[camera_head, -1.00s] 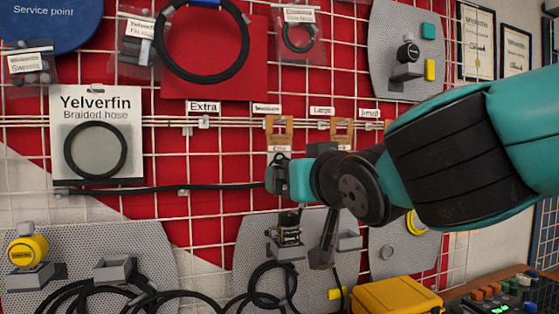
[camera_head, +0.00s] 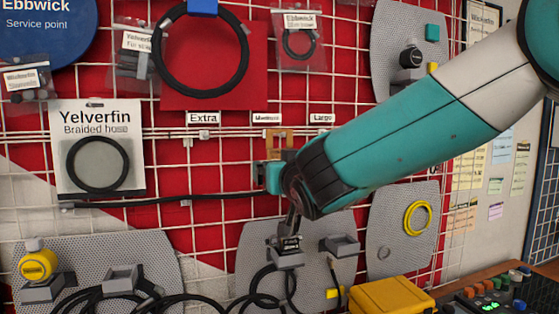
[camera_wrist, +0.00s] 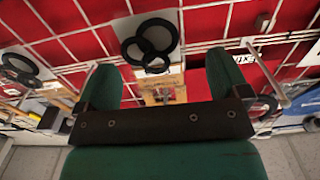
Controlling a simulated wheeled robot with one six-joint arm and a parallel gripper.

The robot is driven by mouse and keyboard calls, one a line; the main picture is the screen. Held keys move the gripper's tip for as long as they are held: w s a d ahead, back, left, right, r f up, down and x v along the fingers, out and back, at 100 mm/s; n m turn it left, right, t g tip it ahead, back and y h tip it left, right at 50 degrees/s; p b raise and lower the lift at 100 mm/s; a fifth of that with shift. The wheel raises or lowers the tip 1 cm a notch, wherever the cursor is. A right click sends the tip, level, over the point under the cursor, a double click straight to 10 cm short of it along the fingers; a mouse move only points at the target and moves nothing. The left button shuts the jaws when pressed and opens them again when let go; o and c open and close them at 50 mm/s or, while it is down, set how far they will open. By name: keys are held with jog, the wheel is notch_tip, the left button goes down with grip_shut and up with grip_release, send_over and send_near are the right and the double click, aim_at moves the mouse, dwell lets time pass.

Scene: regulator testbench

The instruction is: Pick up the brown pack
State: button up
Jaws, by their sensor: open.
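The brown pack (camera_head: 279,137) hangs on the red grid wall under a small label, at the centre of the head view. Its lower part is hidden behind my gripper (camera_head: 270,178). In the wrist view, brown card (camera_wrist: 161,78) shows between the two green fingers of my gripper (camera_wrist: 163,74), partly covered by the dark crossbar. The fingers are spread apart and nothing is clamped. I cannot tell whether either finger touches the pack.
Black rings (camera_wrist: 146,43) on pale card show just above in the wrist view. A Yelverfin braided hose pack (camera_head: 98,150) hangs to the left. A black hose (camera_head: 160,200) runs along the wall. Below are grey holders and a yellow case (camera_head: 391,296).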

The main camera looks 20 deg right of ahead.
jog(key=w+p, duration=0.1)
jog(key=w, duration=0.1)
jog(key=w+p, duration=0.1)
jog(key=shift+w+d+r+p, duration=0.25)
jog(key=shift+d+p, duration=0.05)
jog(key=shift+p, duration=0.05)
jog(key=shift+w+f, duration=0.2)
jog(key=shift+w, duration=0.15)
jog(key=c, duration=1)
jog(key=shift+r, duration=0.15)
